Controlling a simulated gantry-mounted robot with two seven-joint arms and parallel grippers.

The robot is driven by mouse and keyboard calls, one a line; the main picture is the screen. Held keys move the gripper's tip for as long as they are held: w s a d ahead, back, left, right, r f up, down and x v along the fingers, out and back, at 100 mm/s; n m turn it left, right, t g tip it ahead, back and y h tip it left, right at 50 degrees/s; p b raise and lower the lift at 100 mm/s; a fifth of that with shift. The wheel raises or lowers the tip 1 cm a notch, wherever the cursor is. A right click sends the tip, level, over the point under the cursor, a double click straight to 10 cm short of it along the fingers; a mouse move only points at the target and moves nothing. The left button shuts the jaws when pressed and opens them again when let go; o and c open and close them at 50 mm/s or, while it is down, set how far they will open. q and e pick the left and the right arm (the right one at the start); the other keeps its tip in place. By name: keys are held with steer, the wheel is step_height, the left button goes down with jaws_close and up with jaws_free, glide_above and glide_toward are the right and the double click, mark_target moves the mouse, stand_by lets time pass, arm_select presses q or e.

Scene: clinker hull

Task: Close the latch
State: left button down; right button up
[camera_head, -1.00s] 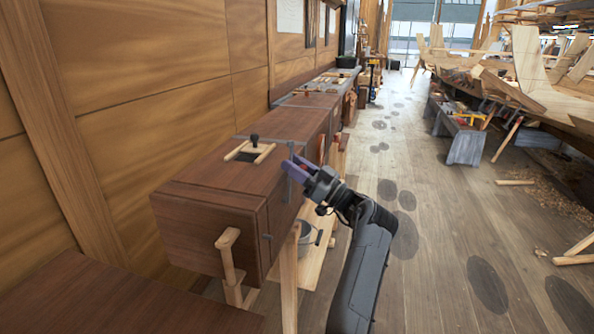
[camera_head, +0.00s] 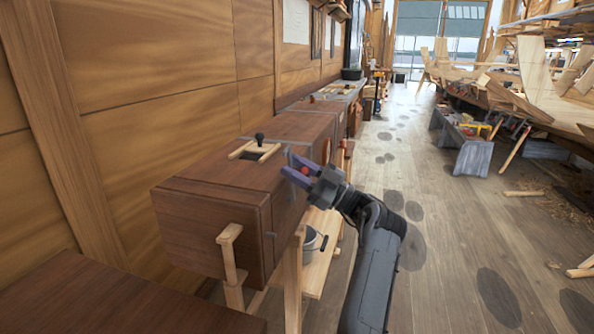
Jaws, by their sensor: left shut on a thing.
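My left gripper (camera_head: 292,168) comes up from the lower middle and points left at the near top edge of a dark wooden cabinet (camera_head: 210,225). Its two purple-grey fingers are around a small red knob (camera_head: 305,171), which shows between them. The knob appears to be the latch's handle; the latch body is hidden behind the fingers, so its position cannot be told. My right gripper is not in view.
A black-knobbed lever (camera_head: 259,138) stands in a pale wooden frame on the cabinet top. A wooden bracket (camera_head: 229,245) sticks out at the near end. A bucket (camera_head: 312,242) stands on a low shelf below.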

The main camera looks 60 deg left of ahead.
arm_select(q)
steer(key=c, duration=0.9)
jaws_free()
steer(key=shift+o, duration=0.2)
steer(key=p+v, duration=0.1)
steer(key=v, duration=1)
